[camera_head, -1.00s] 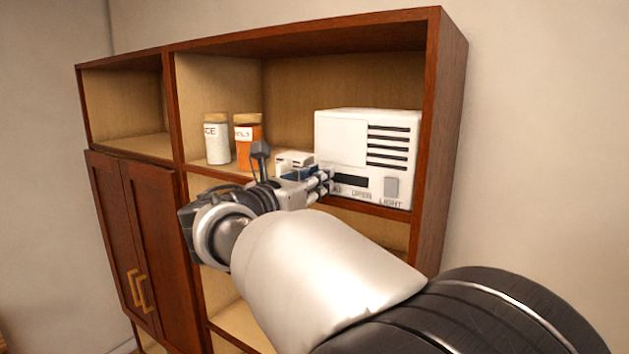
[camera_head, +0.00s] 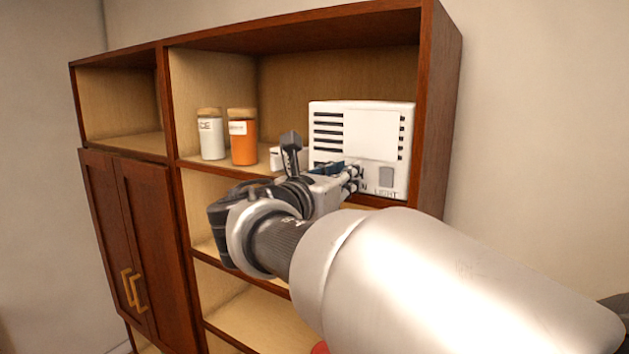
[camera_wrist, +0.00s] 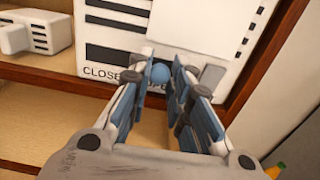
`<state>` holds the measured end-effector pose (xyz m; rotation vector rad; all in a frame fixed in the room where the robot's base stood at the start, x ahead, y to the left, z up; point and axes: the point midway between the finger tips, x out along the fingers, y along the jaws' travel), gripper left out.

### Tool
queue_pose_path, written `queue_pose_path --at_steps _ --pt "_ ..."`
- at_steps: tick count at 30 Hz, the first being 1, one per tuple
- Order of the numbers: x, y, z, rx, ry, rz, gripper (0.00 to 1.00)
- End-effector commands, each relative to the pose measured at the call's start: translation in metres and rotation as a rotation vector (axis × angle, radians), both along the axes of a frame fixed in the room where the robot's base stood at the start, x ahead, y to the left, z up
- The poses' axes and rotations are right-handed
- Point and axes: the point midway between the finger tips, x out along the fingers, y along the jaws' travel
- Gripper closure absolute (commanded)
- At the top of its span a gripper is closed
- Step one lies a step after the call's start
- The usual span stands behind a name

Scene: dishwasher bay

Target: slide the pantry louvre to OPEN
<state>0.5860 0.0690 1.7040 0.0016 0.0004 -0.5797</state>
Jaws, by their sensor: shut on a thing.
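The pantry louvre is a white box (camera_head: 324,112) on the shelf, with dark slats and a plain sliding panel (camera_head: 370,135) over them. The panel stands right of the middle; slats show on its left, and a narrow strip of them on its right. My gripper (camera_head: 352,178) is at the box's lower front. The label beginning "CLOSE" (camera_wrist: 100,71) shows left of the knob; the fingers hide most of the label on the right.
A grey switch (camera_head: 386,177) marked LIGHT is right of the gripper. A small white slotted block (camera_head: 276,158), an orange jar (camera_head: 242,140) and a white jar (camera_head: 211,138) stand to the left. The cabinet's right side wall (camera_head: 437,120) is close to the box.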

Motion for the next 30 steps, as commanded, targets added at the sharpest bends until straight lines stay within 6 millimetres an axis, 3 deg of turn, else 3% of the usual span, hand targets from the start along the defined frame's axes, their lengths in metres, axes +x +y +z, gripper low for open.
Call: queue_pose_path --at_steps 10,11,19,30 --pt "-0.0042 -0.0069 0.0006 0.0 0.0 -0.01 1.0" --pt "-0.0042 -0.0069 0.0005 0.0 0.0 -0.01 0.8" --pt "-0.0039 -0.0063 0.0007 0.0 0.0 -0.009 0.62" --pt "-0.006 -0.0035 0.0008 0.0 -0.001 -0.005 0.61"
